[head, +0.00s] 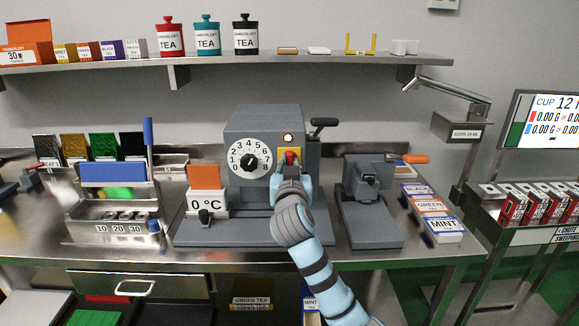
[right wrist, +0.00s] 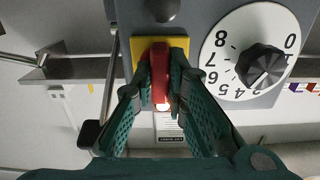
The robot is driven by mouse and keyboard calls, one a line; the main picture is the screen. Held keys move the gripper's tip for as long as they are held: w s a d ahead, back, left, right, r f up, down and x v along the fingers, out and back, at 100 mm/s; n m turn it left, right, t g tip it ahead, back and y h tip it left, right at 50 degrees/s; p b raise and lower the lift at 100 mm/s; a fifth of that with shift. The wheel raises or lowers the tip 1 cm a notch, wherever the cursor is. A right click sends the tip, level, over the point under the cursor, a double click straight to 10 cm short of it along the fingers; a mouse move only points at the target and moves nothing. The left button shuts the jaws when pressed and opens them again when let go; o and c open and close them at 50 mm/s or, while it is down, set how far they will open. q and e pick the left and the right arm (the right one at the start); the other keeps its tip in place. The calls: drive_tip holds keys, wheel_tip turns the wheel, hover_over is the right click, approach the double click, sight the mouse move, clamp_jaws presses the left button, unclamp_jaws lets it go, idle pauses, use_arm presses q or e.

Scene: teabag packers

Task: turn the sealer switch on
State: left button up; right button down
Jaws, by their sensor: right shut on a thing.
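The sealer (head: 265,122) is a grey box on the steel bench with a white numbered dial (head: 249,161) on its front. Its red switch (head: 290,157) sits on a yellow plate right of the dial, below a small glowing lamp (head: 288,138). My right gripper (head: 291,172) is at the switch. In the right wrist view, its fingers (right wrist: 160,85) are shut on the red switch lever (right wrist: 160,60), which lies over the yellow plate (right wrist: 140,48) and reaches toward the lamp (right wrist: 163,107). My left gripper is not in view.
A grey press-like device (head: 370,205) and tea boxes (head: 436,222) stand to the right. A shelf (head: 220,59) runs above.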

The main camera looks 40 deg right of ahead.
drive_tip(key=c, duration=1.6)
unclamp_jaws()
drive_tip(key=v, duration=1.2)
